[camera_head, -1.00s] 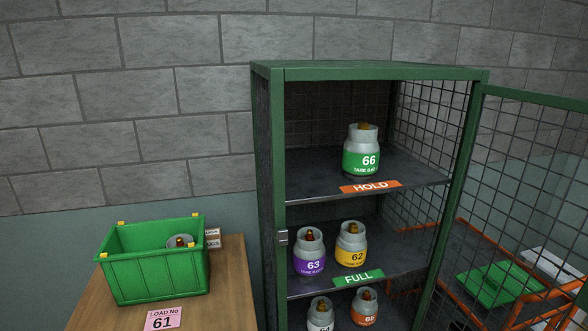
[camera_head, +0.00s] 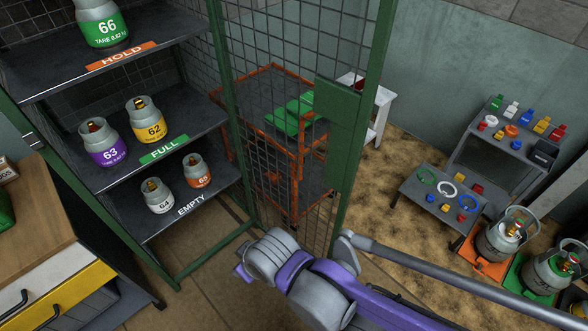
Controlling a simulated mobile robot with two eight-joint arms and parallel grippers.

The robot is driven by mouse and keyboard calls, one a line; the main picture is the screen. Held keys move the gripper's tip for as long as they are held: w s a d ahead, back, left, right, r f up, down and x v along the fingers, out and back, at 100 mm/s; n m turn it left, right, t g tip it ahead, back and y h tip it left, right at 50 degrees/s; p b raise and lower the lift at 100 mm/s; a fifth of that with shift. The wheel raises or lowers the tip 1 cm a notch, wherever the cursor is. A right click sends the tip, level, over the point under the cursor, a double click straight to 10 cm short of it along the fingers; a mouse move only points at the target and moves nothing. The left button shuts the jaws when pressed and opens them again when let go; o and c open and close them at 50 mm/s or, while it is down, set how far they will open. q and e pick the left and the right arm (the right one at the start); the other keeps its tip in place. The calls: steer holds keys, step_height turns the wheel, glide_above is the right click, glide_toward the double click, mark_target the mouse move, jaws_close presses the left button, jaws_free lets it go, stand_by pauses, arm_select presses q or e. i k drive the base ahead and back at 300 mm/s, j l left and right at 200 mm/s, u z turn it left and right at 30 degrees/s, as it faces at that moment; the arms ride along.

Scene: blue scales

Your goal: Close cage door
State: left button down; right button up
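The cage door (camera_head: 340,125) is a green-framed wire mesh panel with a solid green plate on its free edge. It stands swung open to the right of the cage (camera_head: 178,277), so the cage front is uncovered. One of my arms (camera_head: 300,275), purple and grey, reaches in from the bottom right, in front of the lower part of the door in the picture. I cannot tell whether it touches the door. No fingers of either gripper show.
Labelled cylinders stand on the cage shelves, such as purple 63 (camera_head: 104,145) and yellow 62 (camera_head: 148,122). An orange-framed cart (camera_head: 268,78) shows through the mesh. A wooden-topped cabinet (camera_head: 40,225) is at left. At right are a grey stand (camera_head: 412,190) and cylinders (camera_head: 500,238).

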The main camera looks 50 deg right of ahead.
mark_target(349, 109)
steer(key=k+l, duration=0.15)
steer(key=l, duration=0.2)
steer(key=k+l+u, duration=0.1)
steer(key=l, duration=0.25)
steer(key=k+l, duration=0.35)
steer(key=l, duration=0.3)
steer(key=l+u, duration=0.1)
steer(key=l, duration=0.25)
steer(key=k+l, duration=0.15)
steer(key=l, duration=0.25)
steer(key=l+u, duration=0.1)
steer(key=l, duration=0.95)
steer(key=k, duration=0.6)
